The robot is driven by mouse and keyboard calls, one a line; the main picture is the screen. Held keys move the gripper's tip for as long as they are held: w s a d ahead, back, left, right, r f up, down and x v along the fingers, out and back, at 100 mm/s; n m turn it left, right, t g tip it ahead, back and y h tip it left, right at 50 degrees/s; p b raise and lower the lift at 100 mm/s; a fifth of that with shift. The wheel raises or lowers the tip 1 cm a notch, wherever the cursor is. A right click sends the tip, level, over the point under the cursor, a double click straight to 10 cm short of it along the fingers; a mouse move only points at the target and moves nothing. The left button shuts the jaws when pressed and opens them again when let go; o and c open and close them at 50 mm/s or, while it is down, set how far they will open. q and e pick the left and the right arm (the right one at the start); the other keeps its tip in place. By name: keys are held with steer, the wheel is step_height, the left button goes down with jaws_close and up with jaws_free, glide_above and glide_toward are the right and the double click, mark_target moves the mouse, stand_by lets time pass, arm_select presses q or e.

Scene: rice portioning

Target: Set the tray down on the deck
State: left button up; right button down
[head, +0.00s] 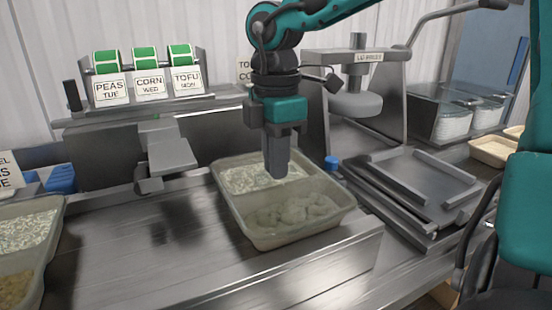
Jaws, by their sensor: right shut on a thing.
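The tray (227,208) is a pale, translucent tub with two compartments. White grains lie in the far compartment and a lumpy pale mass lies in the near one. It looks level, over the right part of the metal deck (150,262); I cannot tell whether its base touches the deck. The fingertips are partly hidden there. My left gripper is not in view.
Another tub (52,232) with grains stands at the left edge. A label rack (150,102) stands behind the deck. A metal platform (425,190) and a small blue knob (332,162) are to the right. The deck's left and middle are clear.

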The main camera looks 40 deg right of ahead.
steer(key=c, duration=0.6)
jaws_free()
steer(key=shift+r, duration=0.15)
step_height(320, 180, up, 8)
steer(key=p, duration=0.5)
stand_by(0.6)
stand_by(0.5)
